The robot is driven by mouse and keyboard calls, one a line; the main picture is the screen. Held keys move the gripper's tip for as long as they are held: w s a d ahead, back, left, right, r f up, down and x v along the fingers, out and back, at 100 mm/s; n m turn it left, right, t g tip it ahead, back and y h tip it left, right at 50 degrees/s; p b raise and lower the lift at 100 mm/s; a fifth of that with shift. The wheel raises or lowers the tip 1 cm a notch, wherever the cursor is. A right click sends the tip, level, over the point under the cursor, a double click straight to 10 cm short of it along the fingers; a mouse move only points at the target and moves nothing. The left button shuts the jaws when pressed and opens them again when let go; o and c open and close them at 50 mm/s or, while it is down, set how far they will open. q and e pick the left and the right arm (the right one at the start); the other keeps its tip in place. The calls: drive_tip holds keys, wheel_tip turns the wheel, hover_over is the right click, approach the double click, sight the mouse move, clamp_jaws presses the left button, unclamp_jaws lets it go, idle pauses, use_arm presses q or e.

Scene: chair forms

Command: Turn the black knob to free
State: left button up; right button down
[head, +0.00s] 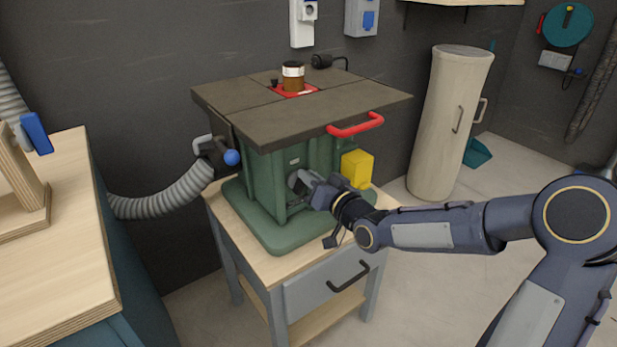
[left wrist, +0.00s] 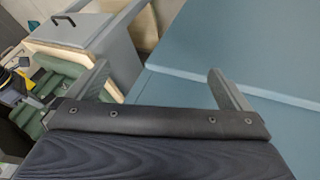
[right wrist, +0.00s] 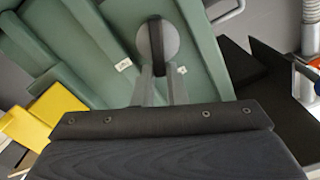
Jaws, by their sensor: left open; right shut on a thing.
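The green machine (head: 262,165) stands on a wooden-topped cabinet in the head view, with a round grey dial on its front. In the right wrist view, the black knob (right wrist: 156,42) is a narrow dark bar across this grey dial (right wrist: 172,38). My right gripper (right wrist: 161,84) is shut on the knob, its two fingers close together on either side of it. In the head view my right gripper (head: 306,184) reaches the dial and hides most of it. Small white labels (right wrist: 123,64) sit beside the dial, too small to read. My left gripper (left wrist: 160,84) is open and empty.
A yellow box (head: 357,168) is on the machine's right side, below a red handle (head: 356,126). A dark tabletop (head: 235,99) overhangs the front. A grey hose (head: 165,202) runs left to the workbench (head: 70,270).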

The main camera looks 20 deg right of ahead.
drive_tip(key=shift+w+d+f+m+p, duration=0.1)
drive_tip(key=shift+d+f+m+p, duration=0.3)
drive_tip(key=shift+m, duration=1.75)
drive_tip(key=shift+w+d+f+m+p, duration=0.1)
drive_tip(key=shift+f+m+p, duration=0.5)
drive_tip(key=shift+m, duration=1.5)
drive_tip(key=shift+d+f+m+p, duration=0.25)
drive_tip(key=shift+m+p, duration=0.45)
drive_tip(key=shift+m, duration=1.45)
drive_tip(key=c, duration=1.5)
unclamp_jaws()
drive_tip(key=shift+o, duration=0.2)
drive_tip(key=p+v, duration=0.1)
drive_tip(key=v, duration=0.6)
drive_tip(key=shift+s, duration=0.35)
